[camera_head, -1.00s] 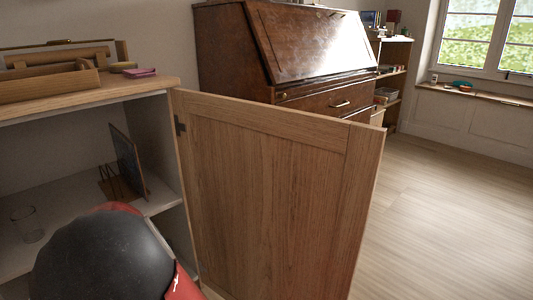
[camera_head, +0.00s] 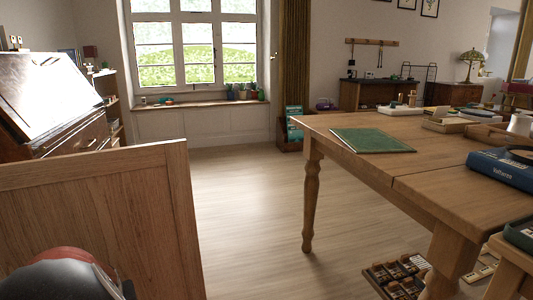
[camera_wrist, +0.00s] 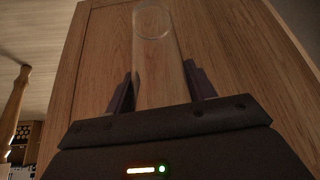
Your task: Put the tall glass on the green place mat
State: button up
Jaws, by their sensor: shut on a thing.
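The tall glass (camera_wrist: 158,65) is clear and shows in the wrist view between the two dark fingers of my gripper (camera_wrist: 160,88). My gripper is shut on it, and its rounded end points away from the palm. Behind the glass is the wooden cabinet door. The green place mat (camera_head: 372,140) lies flat and bare on the wooden table at the right of the head view. In the head view only part of my arm shows at the bottom left; the gripper and the glass are hidden there.
The open cabinet door (camera_head: 105,215) stands close at the left. The wooden table (camera_head: 345,165) holds a blue box (camera_head: 505,168) and trays to the right of the mat. A box of small items (camera_head: 400,275) sits on the floor below. Bare floor lies between door and table.

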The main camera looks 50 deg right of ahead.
aim_at(372, 144)
jog(key=i+j+z, duration=0.1)
jog(key=z, duration=0.3)
jog(key=j+z, duration=0.15)
jog(key=z, duration=0.3)
jog(key=j+z, duration=0.15)
jog(key=z, duration=0.25)
jog(key=i+j+z, duration=0.1)
jog(key=z, duration=0.35)
jog(key=j+z, duration=0.25)
jog(key=z, duration=0.15)
jog(key=k+l, duration=0.05)
